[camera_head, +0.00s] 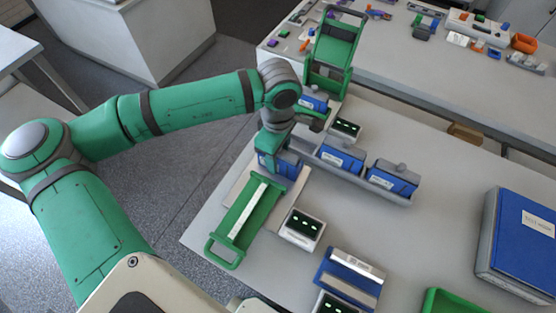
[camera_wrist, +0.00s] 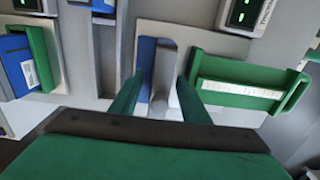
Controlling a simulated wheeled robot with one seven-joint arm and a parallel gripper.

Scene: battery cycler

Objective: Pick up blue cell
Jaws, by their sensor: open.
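A blue cell (camera_head: 290,166) with a grey upright handle sits at the left end of the row, by a green frame with a white strip (camera_head: 240,243). My gripper (camera_head: 272,150) is right over this cell and hides part of it. In the wrist view the open green fingers of my gripper (camera_wrist: 159,88) stand on either side of the grey handle, with the blue body of the cell (camera_wrist: 146,58) beyond. I cannot tell whether either finger touches it. Two more blue cells, a middle one (camera_head: 343,154) and a right one (camera_head: 393,178), stand in a grey rack. Another blue cell (camera_head: 314,102) is at the upright green frame.
Small display units, one behind (camera_head: 345,128) and one in front (camera_head: 302,228), flank the row. A blue box (camera_head: 520,240) and a green tray (camera_head: 455,301) are at right. The middle right of the table is clear.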

